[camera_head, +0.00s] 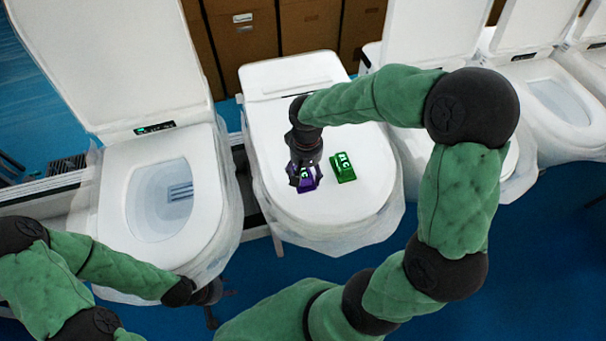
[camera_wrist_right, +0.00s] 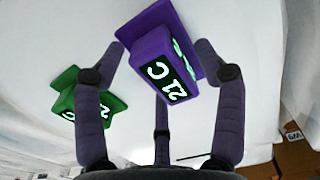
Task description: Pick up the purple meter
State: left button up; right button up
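The purple meter (camera_head: 307,181) lies on the closed white toilet lid (camera_head: 345,207), partly hidden under my right gripper (camera_head: 304,176). In the right wrist view the purple meter (camera_wrist_right: 160,55) shows its lit display, reading "21 C". My right gripper (camera_wrist_right: 160,52) is open there, with one finger on each side of the meter. A gap shows at the left finger; the right fingertip overlaps the meter's edge, and contact cannot be told. My left gripper (camera_head: 208,293) is low at the left, in front of the open toilet; its fingers are too unclear to read.
A green meter (camera_head: 343,167) lies just right of the purple one, also in the right wrist view (camera_wrist_right: 82,97). An open toilet (camera_head: 165,195) stands to the left, and more toilets (camera_head: 560,100) stand to the right. Brown cabinets (camera_head: 308,27) are behind.

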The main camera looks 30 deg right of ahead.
jog(key=c, duration=1)
jog(key=shift+o, duration=0.2)
jog(key=shift+r, duration=0.1)
